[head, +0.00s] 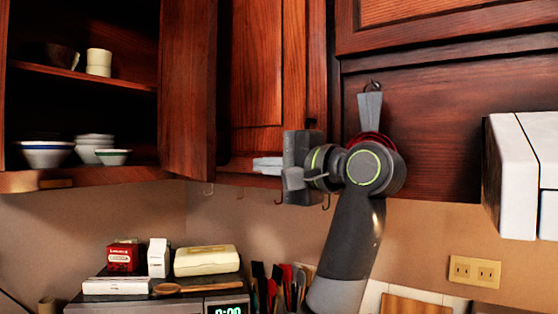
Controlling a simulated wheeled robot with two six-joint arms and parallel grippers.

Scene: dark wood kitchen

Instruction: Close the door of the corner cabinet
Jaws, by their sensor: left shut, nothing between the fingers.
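The wooden cabinet at the left stands open, and its shelf (100,80) and dark inside show in the head view. Its reddish-brown door (188,90) stands swung out at the right side of the opening. My left gripper (268,166) is to the right of this door, near the lower edge of the closed cabinet front behind it. It points left, is shut and empty, and a visible gap separates it from the open door in the picture. My right gripper is not in view.
Bowls (46,154) and cups (99,62) stand inside the open cabinet. Below are a counter appliance with a red box (122,257), a cream container (206,260) and several utensils (280,285). Hooks hang under the cabinets. A white hood-like block (515,175) is at the right.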

